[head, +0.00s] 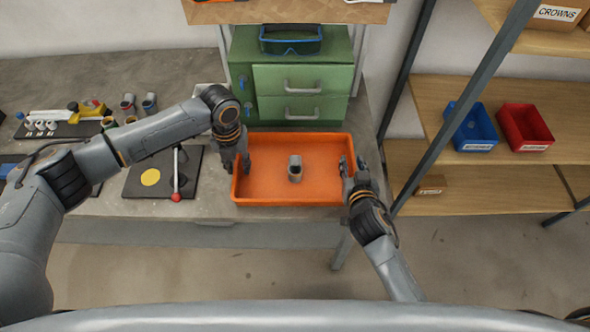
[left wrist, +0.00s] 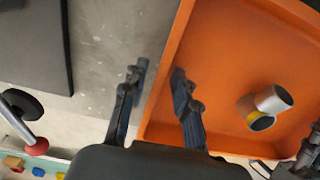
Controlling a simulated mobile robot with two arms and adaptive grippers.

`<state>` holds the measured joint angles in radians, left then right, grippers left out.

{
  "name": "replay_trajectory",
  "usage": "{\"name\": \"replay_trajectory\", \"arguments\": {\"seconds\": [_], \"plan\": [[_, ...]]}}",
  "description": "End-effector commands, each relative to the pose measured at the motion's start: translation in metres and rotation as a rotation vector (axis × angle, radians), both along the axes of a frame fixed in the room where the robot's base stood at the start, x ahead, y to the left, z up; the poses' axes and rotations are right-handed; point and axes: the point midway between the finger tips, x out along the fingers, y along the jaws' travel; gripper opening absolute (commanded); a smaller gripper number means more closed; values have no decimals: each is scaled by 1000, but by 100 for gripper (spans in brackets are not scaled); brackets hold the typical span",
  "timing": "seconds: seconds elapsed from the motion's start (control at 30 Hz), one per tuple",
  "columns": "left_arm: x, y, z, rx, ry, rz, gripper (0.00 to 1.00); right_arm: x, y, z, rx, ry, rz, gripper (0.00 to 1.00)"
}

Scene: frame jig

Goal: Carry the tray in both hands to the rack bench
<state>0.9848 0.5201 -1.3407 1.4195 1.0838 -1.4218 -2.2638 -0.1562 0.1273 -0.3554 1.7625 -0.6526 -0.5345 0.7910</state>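The orange tray (head: 318,198) sits on the grey bench near its front edge, level. A grey cup-like part (head: 295,170) with a yellowish band lies in it; it also shows in the left wrist view (left wrist: 271,103). My left gripper (head: 236,164) is at the tray's left wall. In the left wrist view its fingers (left wrist: 160,85) are apart, one outside over the bench, one inside the tray wall, with a gap visible. My right gripper (head: 352,165) is at the right wall, its fingers apart on either side of the rim. Its contact with the rim is unclear.
A green drawer cabinet (head: 300,95) stands right behind the tray. A black board with a yellow disc (head: 150,177) and a red-knobbed lever (head: 176,196) is left of it. Wooden shelves (head: 480,190) with blue (head: 474,130) and red (head: 525,127) bins stand right. Floor is clear in front.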

Motion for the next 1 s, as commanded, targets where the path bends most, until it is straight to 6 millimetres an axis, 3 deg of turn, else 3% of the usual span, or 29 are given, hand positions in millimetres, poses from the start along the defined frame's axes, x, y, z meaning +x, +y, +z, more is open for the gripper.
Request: {"name": "replay_trajectory", "arguments": {"seconds": [0.27, 0.4, 1.0], "plan": [[0, 0, -1, 0, 0, 0, 27, 0, 0, 0, 0, 0, 0, 27], [0, 0, -1, 0, 0, 0, 0, 0, 0, 0, 0, 0, 0, 0], [0, 0, 6, 0, -1, 1, 0, 1, 0, 7, 0, -2, 1, 0]]}}
